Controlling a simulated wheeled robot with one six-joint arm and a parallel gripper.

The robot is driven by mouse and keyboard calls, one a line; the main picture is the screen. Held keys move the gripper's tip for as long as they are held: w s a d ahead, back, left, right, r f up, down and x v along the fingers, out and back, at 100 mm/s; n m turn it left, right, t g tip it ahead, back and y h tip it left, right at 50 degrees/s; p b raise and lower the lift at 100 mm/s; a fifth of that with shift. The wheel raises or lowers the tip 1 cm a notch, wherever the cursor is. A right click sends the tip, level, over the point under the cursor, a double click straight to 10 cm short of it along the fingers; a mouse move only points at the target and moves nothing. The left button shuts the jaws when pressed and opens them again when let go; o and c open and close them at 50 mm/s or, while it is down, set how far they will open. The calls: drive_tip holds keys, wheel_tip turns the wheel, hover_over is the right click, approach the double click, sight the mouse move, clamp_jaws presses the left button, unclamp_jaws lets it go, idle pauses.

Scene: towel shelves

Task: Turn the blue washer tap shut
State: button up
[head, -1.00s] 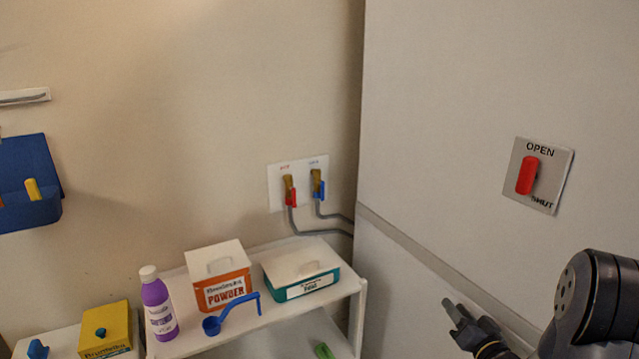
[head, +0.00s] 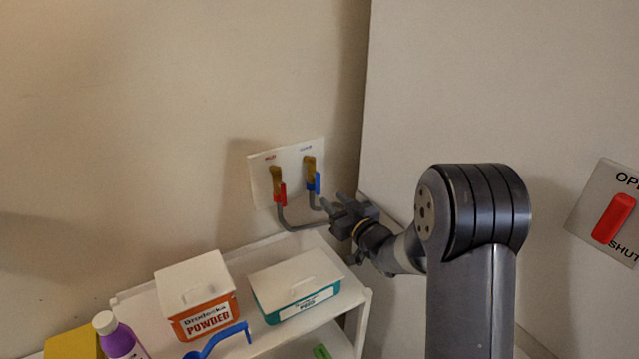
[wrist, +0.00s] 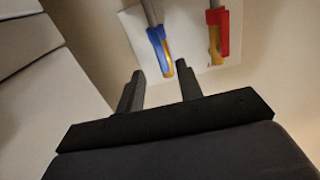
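The blue washer tap (head: 313,182) is on a white wall plate (head: 257,178), to the right of the red tap (head: 279,193). Its blue lever hangs downward along the brass body, and a grey hose runs below it. In the wrist view the blue lever (wrist: 159,50) is just beyond the fingertips, with the red lever (wrist: 222,32) to its right. My gripper (head: 331,206) is just below and right of the blue tap in the head view. In the wrist view my gripper (wrist: 160,70) has its two fingers apart with nothing between them. I cannot tell whether a finger touches the lever.
Below the taps a white shelf (head: 262,243) holds an orange powder box (head: 205,318), a teal box (head: 300,308) and a blue scoop (head: 222,338). A purple bottle (head: 121,341) stands at left. A panel with a red OPEN/SHUT handle (head: 613,219) is at right.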

sight(319, 186)
drive_tip(key=p+x, duration=0.2)
drive_tip(key=x, duration=0.5)
drive_tip(key=shift+w+a, duration=0.1)
drive_tip(key=shift+w, duration=0.05)
drive_tip(key=shift+c, duration=0.5)
clamp_jaws()
